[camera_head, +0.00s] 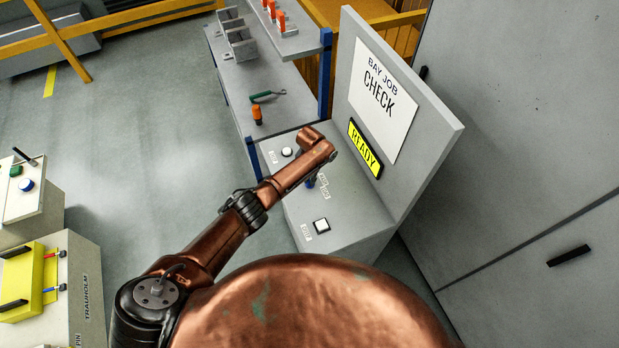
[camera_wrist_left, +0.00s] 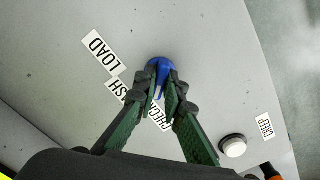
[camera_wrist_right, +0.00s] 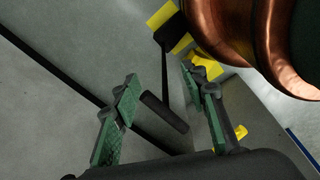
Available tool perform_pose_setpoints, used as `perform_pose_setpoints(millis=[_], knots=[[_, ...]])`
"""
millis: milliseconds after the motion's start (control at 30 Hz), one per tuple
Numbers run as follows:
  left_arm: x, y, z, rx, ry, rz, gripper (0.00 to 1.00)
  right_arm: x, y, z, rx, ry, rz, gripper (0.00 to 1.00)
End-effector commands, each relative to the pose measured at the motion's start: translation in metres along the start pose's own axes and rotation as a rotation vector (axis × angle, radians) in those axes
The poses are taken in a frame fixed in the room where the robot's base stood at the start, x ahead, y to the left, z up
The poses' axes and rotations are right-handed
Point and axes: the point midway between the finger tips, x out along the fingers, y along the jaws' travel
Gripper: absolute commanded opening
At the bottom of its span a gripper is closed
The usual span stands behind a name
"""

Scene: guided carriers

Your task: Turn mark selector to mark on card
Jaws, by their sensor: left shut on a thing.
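The blue mark selector (camera_wrist_left: 161,66) is a knob on the grey sloping panel. My left gripper (camera_wrist_left: 163,80) is shut on it, and the fingers cover most of the knob. Labels beside it read LOAD (camera_wrist_left: 95,45), one partly hidden ending in SH (camera_wrist_left: 118,88), and CHECK (camera_wrist_left: 160,117), partly behind the fingers. I cannot tell which mark the knob points to. In the head view the left arm hides most of the knob. The white card (camera_head: 383,98) on the upright board reads BAY JOB CHECK. My right gripper (camera_wrist_right: 163,85) is open, with nothing held.
A yellow READY display (camera_head: 364,148) sits below the card. White push buttons (camera_head: 321,226) and (camera_head: 287,152) flank the selector; one shows by a CREEP label in the left wrist view. A bench with tools (camera_head: 266,96) lies beyond. A dark bar (camera_wrist_right: 164,111) shows between my right fingers.

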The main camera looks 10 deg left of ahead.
Motion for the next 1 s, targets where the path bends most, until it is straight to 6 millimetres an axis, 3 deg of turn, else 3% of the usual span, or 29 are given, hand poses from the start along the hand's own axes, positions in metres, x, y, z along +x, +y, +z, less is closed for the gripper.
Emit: perform_pose_setpoints(millis=[767,800,1000], knots=[[-0.0006,0.0,-0.0009,-0.105,0.002,0.0,0.0,-0.0062,0.0003,-0.001,0.0,0.001,0.0,0.4],[-0.0006,0.0,-0.0009,-0.105,0.003,0.0,0.11,-0.0062,0.0003,-0.001,0.0,0.001,0.0,0.4],[-0.0004,-0.0001,-0.0007,-0.104,0.002,0.0,0.24,-0.0062,0.0003,-0.001,0.0,0.001,0.0,0.4]])
